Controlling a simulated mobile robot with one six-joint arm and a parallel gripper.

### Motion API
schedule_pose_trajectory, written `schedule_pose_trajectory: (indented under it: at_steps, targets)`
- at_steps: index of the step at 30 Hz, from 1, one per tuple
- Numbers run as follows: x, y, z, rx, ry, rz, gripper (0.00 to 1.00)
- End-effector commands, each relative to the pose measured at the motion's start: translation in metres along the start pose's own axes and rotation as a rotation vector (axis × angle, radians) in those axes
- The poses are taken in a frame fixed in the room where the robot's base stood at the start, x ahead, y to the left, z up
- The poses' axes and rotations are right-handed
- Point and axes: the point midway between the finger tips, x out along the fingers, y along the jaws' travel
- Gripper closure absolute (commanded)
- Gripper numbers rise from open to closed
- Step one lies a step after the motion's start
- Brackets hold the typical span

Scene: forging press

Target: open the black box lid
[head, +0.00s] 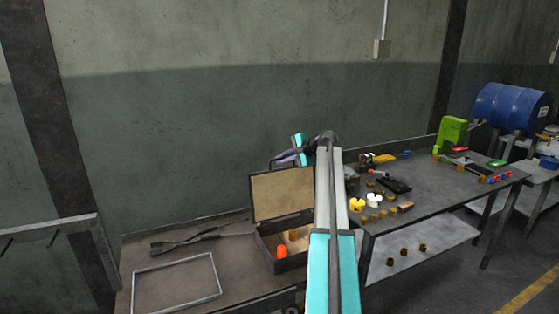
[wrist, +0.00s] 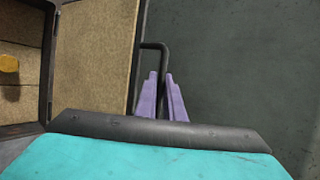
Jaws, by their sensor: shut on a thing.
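The black box (head: 275,262) stands on the left workbench with its lid (head: 283,194) raised, roughly upright, its tan inner lining facing out. The lid also shows in the wrist view (wrist: 97,50), with the box interior (wrist: 18,60) at the left edge. A dark bar handle (wrist: 154,45) stands out from the lid's edge. My gripper (wrist: 163,82), with purple fingers, is shut on this handle. In the head view my gripper (head: 288,158) is at the lid's top edge. My arm hides the box's right side.
Inside the box are an orange object (head: 281,251) and paler items. A metal frame (head: 177,284) and tongs (head: 190,240) lie on the left bench (head: 135,255). The right table (head: 440,190) holds several small parts. A wall stands behind the lid.

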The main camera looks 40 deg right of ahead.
Motion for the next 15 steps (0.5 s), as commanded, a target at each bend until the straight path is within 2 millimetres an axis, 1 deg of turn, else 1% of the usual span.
schedule_pose_trajectory:
  at_steps: [1,4,5,6,8,15]
  targets:
    - [-0.003,-0.001,-0.007,0.004,0.016,-0.004,1.0]
    - [-0.001,-0.001,-0.005,0.002,0.014,-0.003,1.0]
    - [-0.001,-0.001,-0.004,0.002,0.013,-0.003,0.88]
    - [0.0,-0.001,-0.003,0.001,0.011,-0.003,0.81]
    - [0.001,-0.002,-0.001,0.0,0.008,-0.002,0.73]
    - [0.004,-0.002,0.004,-0.004,0.001,0.0,0.73]
